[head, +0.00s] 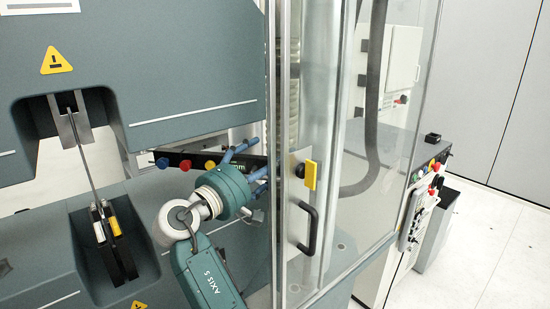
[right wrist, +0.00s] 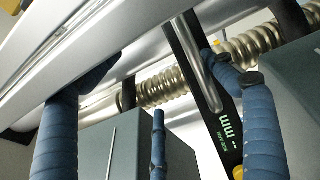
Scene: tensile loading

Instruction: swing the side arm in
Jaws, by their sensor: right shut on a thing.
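The black side arm (head: 197,162), with blue, red and yellow knobs, reaches across the machine's middle gap. Its inner end is to the right of the thin upright strip (head: 87,160) and apart from it. My right gripper (head: 252,166) is shut on the side arm near its outer end, beside the door frame. In the right wrist view the side arm (right wrist: 203,82) with its green mm readout passes between the blue fingers of the gripper (right wrist: 185,85); the exact contact is partly hidden. My left gripper is not in view.
The strip runs from the upper grip (head: 70,128) to the lower clamp (head: 118,250). A clear door (head: 345,200) with a black handle (head: 308,228) and yellow latch (head: 310,175) stands close on the right. A ribbed metal column (right wrist: 160,88) is behind the side arm.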

